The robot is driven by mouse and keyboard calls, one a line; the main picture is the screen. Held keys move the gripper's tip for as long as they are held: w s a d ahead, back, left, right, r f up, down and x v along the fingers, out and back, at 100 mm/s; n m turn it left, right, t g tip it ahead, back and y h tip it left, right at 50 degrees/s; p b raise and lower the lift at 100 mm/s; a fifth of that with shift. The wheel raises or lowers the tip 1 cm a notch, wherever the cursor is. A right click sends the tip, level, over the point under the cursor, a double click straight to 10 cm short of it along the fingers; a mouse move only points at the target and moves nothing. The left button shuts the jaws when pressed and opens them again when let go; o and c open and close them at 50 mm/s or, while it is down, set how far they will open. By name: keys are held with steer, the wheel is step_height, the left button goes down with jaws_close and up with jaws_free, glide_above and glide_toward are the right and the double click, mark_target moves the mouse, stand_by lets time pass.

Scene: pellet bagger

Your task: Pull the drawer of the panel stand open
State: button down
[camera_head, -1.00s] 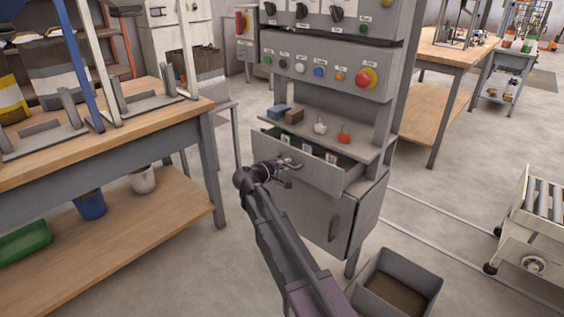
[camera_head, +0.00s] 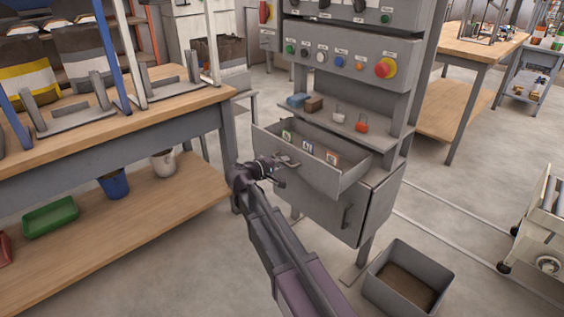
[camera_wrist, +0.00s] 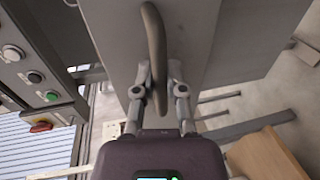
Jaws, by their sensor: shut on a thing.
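The panel stand (camera_head: 349,52) is a grey cabinet with buttons and a red emergency stop. Its drawer (camera_head: 315,170) is partly open, and several small labelled items (camera_head: 308,146) show inside. My gripper (camera_head: 285,162) is at the drawer front, shut on the drawer handle. In the wrist view the curved bar handle (camera_wrist: 154,45) runs up from between my gripper's fingers (camera_wrist: 160,85), against the grey drawer front (camera_wrist: 195,35). The fingertips' exact contact is partly hidden behind the handle.
A shelf above the drawer holds a blue block (camera_head: 298,100), a brown block (camera_head: 315,104) and padlocks (camera_head: 361,123). A lower cabinet door (camera_head: 350,212) is below. A grey bin (camera_head: 405,280) stands on the floor at right, a wooden workbench (camera_head: 180,104) at left.

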steer(key=shift+w, duration=0.1)
steer(key=c, duration=0.7)
jaws_free()
steer(key=shift+w+d, duration=0.1)
steer(key=shift+d, duration=0.05)
